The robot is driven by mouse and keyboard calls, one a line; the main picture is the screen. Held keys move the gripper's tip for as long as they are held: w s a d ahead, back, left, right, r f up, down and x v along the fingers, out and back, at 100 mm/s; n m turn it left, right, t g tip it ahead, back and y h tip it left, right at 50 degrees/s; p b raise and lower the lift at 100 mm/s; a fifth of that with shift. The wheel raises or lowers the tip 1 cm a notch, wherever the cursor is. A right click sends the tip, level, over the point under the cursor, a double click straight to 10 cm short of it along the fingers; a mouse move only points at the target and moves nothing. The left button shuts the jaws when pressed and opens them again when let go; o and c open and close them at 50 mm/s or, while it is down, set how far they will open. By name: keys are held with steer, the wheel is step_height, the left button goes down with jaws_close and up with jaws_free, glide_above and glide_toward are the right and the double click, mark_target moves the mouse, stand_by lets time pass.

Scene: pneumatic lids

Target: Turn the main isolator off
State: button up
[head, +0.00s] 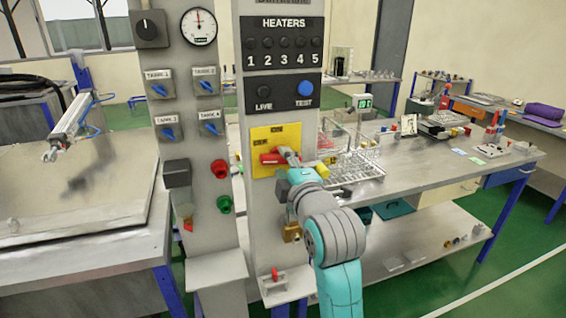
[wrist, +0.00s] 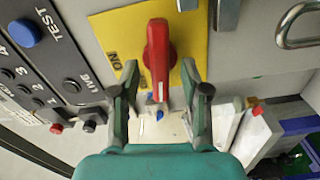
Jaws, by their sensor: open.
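The main isolator is a yellow plate (head: 262,134) with a red handle (head: 271,158) on the grey post, below the heater panel. In the head view the handle lies about level, with the ON label above it. My gripper (head: 288,155) is at the plate and hides its right part. In the wrist view the red handle (wrist: 158,55) stands between the two open fingers (wrist: 160,75). A gap shows on each side of it. The yellow plate (wrist: 118,25) and its ON label are to its left there.
The heater panel (head: 283,44) and a LIVE/TEST panel (head: 283,92) are above the isolator. A brass padlock (head: 292,233) hangs below. Blue tank valves (head: 168,134) and red and green buttons (head: 220,168) are on the left post. A wire basket (head: 358,166) stands on the bench to the right.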

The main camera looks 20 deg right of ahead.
steer(key=shift+w, duration=0.7)
jaws_close()
steer(key=shift+n, duration=1)
